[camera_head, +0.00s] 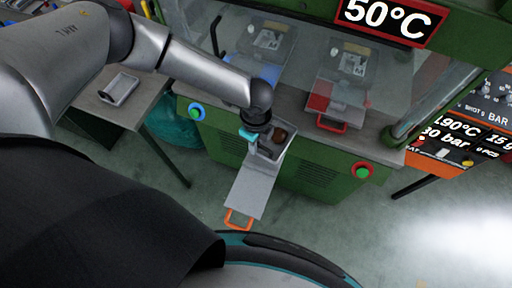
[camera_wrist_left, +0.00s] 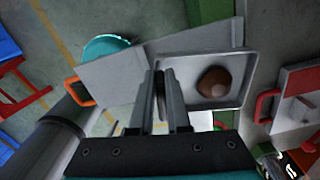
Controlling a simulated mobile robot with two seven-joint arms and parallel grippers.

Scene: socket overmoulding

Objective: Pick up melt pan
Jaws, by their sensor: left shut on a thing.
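The melt pan (camera_head: 289,143) is a shallow grey tray with a brown lump (camera_head: 280,135) in it, at the front of the green press. In the left wrist view the pan (camera_wrist_left: 184,72) and lump (camera_wrist_left: 213,82) show clearly. My left gripper (camera_head: 254,141) is shut on the pan's near wall; its two fingers (camera_wrist_left: 160,90) show in the wrist view. A flat grey plate (camera_head: 250,190) with an orange handle (camera_head: 238,218) extends from the pan area towards me; I cannot tell whether pan and plate touch. My right gripper is not in view.
A side table (camera_head: 90,100) with a small grey tray (camera_head: 119,89) stands left. Floor is clear at right front.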

